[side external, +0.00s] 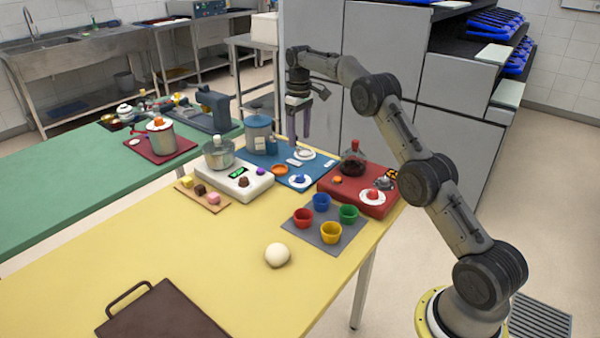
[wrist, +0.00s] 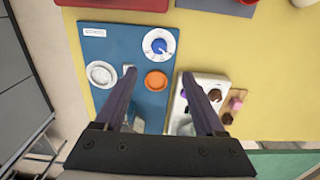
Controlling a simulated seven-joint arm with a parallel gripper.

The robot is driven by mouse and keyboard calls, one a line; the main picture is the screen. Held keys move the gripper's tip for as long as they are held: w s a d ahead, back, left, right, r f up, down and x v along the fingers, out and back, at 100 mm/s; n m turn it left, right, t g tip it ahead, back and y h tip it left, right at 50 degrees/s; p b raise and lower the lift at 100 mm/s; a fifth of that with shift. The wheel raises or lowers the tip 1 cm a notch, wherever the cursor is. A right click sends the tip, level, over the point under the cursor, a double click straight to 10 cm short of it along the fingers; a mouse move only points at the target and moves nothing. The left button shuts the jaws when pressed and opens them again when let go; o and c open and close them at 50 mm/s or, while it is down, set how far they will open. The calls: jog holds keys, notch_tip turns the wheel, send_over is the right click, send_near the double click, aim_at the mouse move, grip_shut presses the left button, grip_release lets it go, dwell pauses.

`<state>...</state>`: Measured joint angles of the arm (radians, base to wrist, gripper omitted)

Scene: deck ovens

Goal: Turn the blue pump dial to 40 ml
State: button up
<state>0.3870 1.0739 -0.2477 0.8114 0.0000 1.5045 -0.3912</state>
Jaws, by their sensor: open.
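The blue pump dial (side external: 298,180) sits on a white round scale plate on the blue board (side external: 268,160). In the wrist view the dial (wrist: 160,46) is clear of the fingers, beyond their tips. Its markings are too small to read. My gripper (side external: 299,143) is open and empty, pointing down above the far part of the board, near a white dish (side external: 304,153). In the wrist view my gripper (wrist: 158,76) has its fingers apart, with the orange ring (wrist: 156,80) seen between the tips. A grey-blue canister (side external: 259,133) stands at the board's back.
A red board (side external: 345,193) with a dark flask and a red knob is on the right. Coloured cups (side external: 322,202) and a pale ball (side external: 277,254) are nearer.

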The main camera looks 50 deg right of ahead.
aim_at(300, 175)
notch_tip(300, 175, down, 14)
jog(key=shift+d+r, duration=0.1)
jog(key=shift+r, duration=0.1)
dwell(0.4)
grip_shut()
